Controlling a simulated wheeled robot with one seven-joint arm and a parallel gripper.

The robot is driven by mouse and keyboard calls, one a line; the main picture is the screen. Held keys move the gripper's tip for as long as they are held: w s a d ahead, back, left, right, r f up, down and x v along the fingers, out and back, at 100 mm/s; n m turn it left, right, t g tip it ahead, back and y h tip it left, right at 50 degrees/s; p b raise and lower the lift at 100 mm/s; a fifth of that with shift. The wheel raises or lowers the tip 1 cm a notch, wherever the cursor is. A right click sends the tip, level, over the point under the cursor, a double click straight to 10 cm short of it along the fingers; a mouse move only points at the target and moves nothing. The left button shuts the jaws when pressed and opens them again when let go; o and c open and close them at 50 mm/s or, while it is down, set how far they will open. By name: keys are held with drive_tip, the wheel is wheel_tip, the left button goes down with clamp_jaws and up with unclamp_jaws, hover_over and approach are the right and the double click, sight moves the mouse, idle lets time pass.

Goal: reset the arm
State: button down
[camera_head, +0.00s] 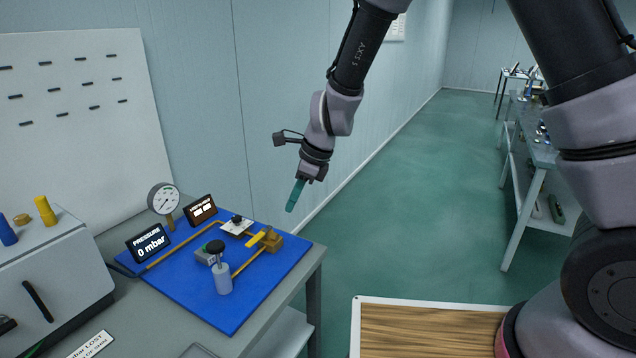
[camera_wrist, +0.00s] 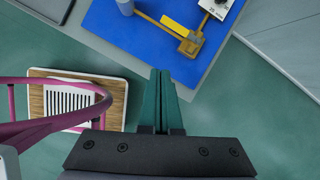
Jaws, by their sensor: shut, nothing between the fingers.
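My gripper (camera_head: 295,196) hangs in the air to the right of and above the blue panel, over the floor past the table's edge. Its green fingers are closed together with nothing between them. They also show in the wrist view (camera_wrist: 160,76), pointing toward the blue panel. The blue panel (camera_head: 215,318) lies on the grey table and carries a yellow-handled valve (camera_head: 263,239), a grey cylinder with a black knob (camera_head: 221,278), brass piping and a small white plate with a black knob (camera_head: 237,226). The valve also shows in the wrist view (camera_wrist: 187,38).
A round gauge (camera_head: 164,198) stands behind a display reading "0 mbar" (camera_head: 149,243). A grey box (camera_head: 50,270) is at the left, below a white pegboard (camera_head: 75,130). A shelf table (camera_head: 540,155) stands at the right. Green floor (camera_head: 400,210) is open between.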

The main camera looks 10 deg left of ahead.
drive_tip(key=w+d+r+n+t+y, duration=0.15)
drive_tip(key=d+r+n, duration=0.25)
drive_tip(key=d+r, duration=0.7)
drive_tip(key=w+d+r+n+t+h, duration=0.1)
drive_tip(key=d+r+n+t, duration=0.15)
drive_tip(key=d+r, duration=0.8)
drive_tip(key=s+d+r+n+t+h, duration=0.1)
drive_tip(key=s+d+r+n, duration=0.2)
drive_tip(key=d, duration=0.6)
drive_tip(key=s+d+r+n+t+h, duration=0.2)
drive_tip(key=s+d+r, duration=0.3)
drive_tip(key=s+d, duration=0.3)
drive_tip(key=shift+s+d+n, duration=0.25)
drive_tip(key=shift+d+n, duration=0.2)
drive_tip(key=shift+n, duration=0.4)
drive_tip(key=shift+a, duration=0.1)
